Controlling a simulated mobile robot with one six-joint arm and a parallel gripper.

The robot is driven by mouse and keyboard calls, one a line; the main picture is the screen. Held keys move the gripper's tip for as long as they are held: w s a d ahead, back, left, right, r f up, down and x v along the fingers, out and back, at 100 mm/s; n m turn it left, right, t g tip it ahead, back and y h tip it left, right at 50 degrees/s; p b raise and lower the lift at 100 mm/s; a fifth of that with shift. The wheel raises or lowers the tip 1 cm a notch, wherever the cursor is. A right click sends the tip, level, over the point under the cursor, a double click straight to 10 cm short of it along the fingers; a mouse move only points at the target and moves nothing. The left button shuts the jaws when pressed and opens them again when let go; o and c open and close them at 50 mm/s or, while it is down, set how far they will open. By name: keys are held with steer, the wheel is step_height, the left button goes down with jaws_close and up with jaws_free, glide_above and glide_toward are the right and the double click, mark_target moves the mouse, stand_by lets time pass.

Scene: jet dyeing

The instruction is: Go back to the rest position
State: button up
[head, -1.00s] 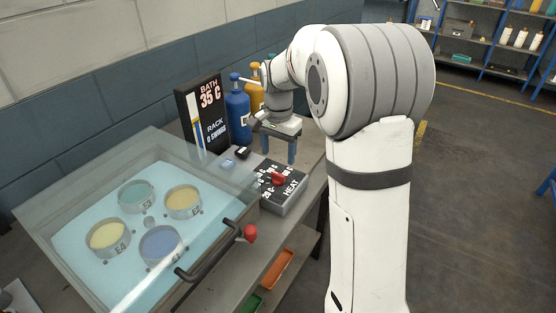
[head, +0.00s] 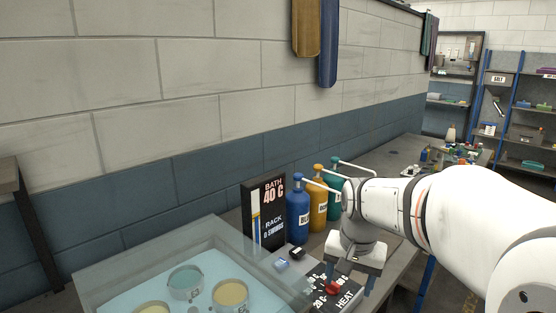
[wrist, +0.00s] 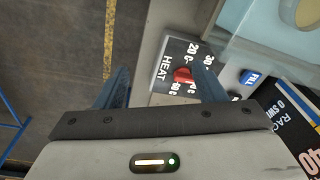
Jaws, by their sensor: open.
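My gripper (head: 350,280) is open and empty above the heat control panel (head: 318,297) in the head view. In the wrist view its two blue fingers stand wide apart (wrist: 160,88), with nothing between them but the panel's edge and the floor below. The red heat knob (wrist: 183,75) shows near the right finger, apart from it as far as I can tell. The knob (head: 333,287) is also visible just below my gripper in the head view. The display board (head: 265,212) reads BATH 40 C and RACK 0 SWINGS.
The glass-lidded bath (head: 130,262) with round dye pots stands at the lower left. Blue (head: 297,215), orange (head: 319,205) and green (head: 336,190) bottles stand behind my gripper. A wall runs along the back. The floor (wrist: 60,40) is open beside the bench.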

steer(key=s+f+n+t, duration=0.1)
steer(key=s+n, duration=0.3)
steer(key=s, duration=1)
steer(key=shift+f+n+t, duration=0.3)
steer(key=shift+f+n, duration=0.1)
steer(key=shift+f, duration=0.05)
